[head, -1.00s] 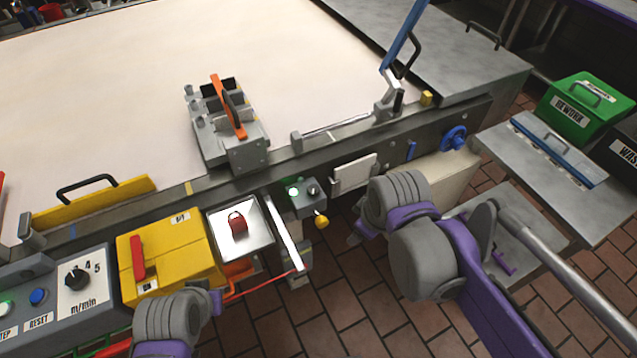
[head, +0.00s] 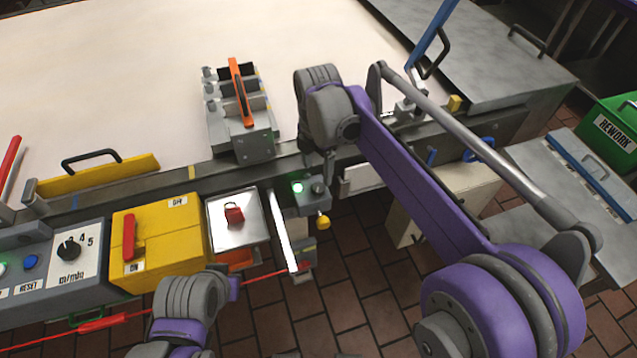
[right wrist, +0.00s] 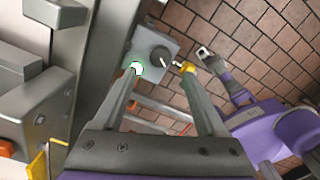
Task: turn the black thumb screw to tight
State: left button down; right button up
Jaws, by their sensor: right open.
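A small grey box (head: 300,208) on the front rail bears a green light and a dark round knob (head: 318,187), which looks like the black thumb screw. The knob also shows in the right wrist view (right wrist: 160,56), ahead of and between my fingers. I cannot tell how tight it is. My right gripper (right wrist: 163,72) is open and empty. In the head view, my right gripper (head: 318,165) points down close above the box. Its fingertips are partly hard to make out. My left gripper is low at the left, its jaws unclear; part of my left arm (head: 185,305) shows there.
A yellow knob (head: 323,222) sticks out below the box. Open floor is below.

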aim_at(318, 187)
notch_tip(318, 187, down, 7)
jog(key=shift+r, duration=0.2)
grip_shut()
dwell(0.4)
